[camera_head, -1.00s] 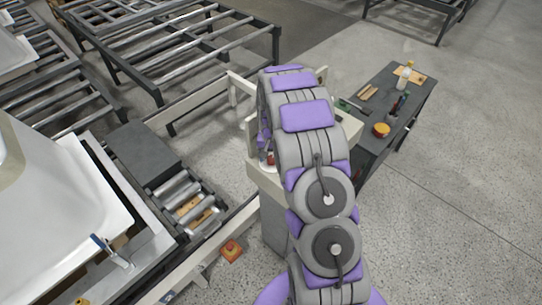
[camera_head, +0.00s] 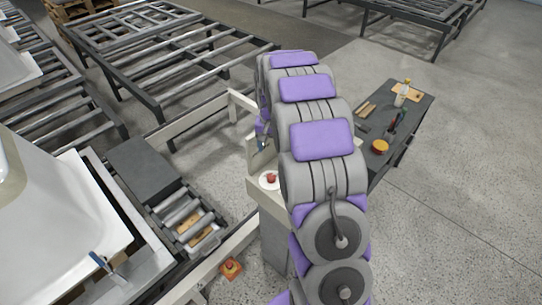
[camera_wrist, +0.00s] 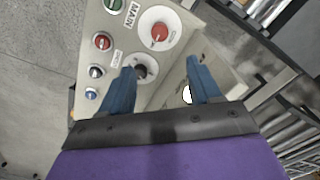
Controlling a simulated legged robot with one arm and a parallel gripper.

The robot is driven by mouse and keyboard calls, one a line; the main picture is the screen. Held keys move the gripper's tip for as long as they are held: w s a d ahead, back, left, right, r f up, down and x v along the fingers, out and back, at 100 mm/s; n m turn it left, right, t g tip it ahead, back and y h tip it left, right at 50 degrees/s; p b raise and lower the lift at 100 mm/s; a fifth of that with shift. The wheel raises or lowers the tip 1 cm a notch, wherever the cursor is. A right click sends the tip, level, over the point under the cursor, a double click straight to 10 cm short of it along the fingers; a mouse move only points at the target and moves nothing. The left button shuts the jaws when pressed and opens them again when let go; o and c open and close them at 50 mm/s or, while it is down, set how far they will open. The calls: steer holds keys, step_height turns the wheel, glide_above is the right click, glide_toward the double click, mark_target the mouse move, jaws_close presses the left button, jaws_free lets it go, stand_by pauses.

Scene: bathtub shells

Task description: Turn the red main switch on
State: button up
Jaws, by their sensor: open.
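The red main switch (camera_wrist: 159,32) is a red knob on a round white plate, next to the printed word MAIN on a beige panel (camera_wrist: 176,65). In the head view the red switch (camera_head: 270,178) sits on its white disc, left of my arm. My gripper (camera_wrist: 160,63) has two blue fingers spread apart with nothing held between them. In the wrist view the switch lies beyond the fingertips, roughly centred between them, and no contact shows. In the head view my gripper is mostly hidden by my arm.
The panel also carries a green button (camera_wrist: 115,4), a red button (camera_wrist: 102,41) and smaller knobs; a dark knob (camera_wrist: 142,72) is close to the left finger. A dark table (camera_head: 408,125) with tools stands right. A roller conveyor (camera_head: 190,220) and white tub shell (camera_head: 45,210) lie left.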

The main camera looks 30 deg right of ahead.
step_height(320, 180, up, 2)
stand_by(0.6)
steer(key=s+a+r+n+b, duration=0.1)
steer(key=s+a+r+n, duration=0.1)
steer(key=s+a+r, duration=0.5)
steer(key=s+a+n+b, duration=0.1)
steer(key=s+a, duration=0.3)
steer(key=s, duration=0.7)
steer(key=s+a+n+g+b, duration=0.1)
steer(key=s+a, duration=0.1)
steer(key=s, duration=0.9)
steer(key=s+a+f+n+b, duration=0.1)
steer(key=s+a+n, duration=0.1)
steer(key=s, duration=0.9)
steer(key=shift+a+f+g+b, duration=0.3)
steer(key=shift+a+g+b, duration=0.1)
steer(key=shift+a, duration=0.35)
